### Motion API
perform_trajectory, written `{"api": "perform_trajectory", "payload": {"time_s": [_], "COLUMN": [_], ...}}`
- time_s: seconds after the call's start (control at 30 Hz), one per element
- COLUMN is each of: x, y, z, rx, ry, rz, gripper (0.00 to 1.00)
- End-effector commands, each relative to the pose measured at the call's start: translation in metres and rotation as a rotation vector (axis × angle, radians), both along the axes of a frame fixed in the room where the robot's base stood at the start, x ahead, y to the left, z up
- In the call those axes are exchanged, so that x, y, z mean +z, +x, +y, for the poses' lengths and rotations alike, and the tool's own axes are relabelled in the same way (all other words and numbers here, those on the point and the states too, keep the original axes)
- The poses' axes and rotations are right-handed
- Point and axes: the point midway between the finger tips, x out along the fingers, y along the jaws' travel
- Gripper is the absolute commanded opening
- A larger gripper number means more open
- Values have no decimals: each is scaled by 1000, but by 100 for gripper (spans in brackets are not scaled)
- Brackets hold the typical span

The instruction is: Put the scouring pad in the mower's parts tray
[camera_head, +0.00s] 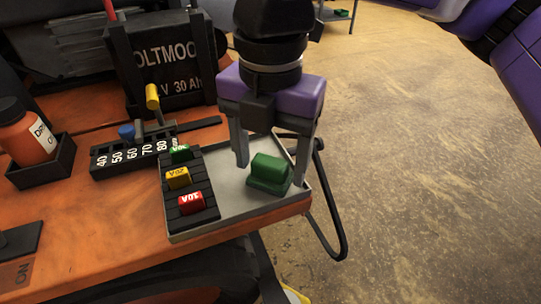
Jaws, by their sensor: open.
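The green scouring pad (266,175), a block with a wider base, lies on the bare floor of the mower's grey parts tray (232,206), in its right part. My gripper (272,172) is over the tray with its two grey fingers pointing down. One finger is to the left of the pad and the other to its right. The fingers are apart, and a gap shows between the left finger and the pad. I cannot tell whether the right finger touches it.
A black fuse holder (206,215) with green, yellow and red fuses fills the tray's left side. A numbered black slider gauge (112,163), an orange bottle (24,130) and a battery (165,68) stand left on the orange deck. A black bar loop (338,215) is at right.

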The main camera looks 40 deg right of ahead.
Motion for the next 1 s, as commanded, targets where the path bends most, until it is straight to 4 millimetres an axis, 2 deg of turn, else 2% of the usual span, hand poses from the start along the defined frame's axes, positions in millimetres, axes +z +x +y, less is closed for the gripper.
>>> {"api": "perform_trajectory", "payload": {"time_s": [0.17, 0.5, 0.7, 0.83, 1.0], "x": [12, 80, 110, 120, 124], "y": [1, 1, 1, 0, 0], "z": [0, 1, 0, 0, 0], "rx": [0, 1, 1, 1, 1], "ry": [2, 1, 1, 0, 0], "rz": [-1, -3, -2, 0, 0], "gripper": [68, 68, 68, 68, 68]}}
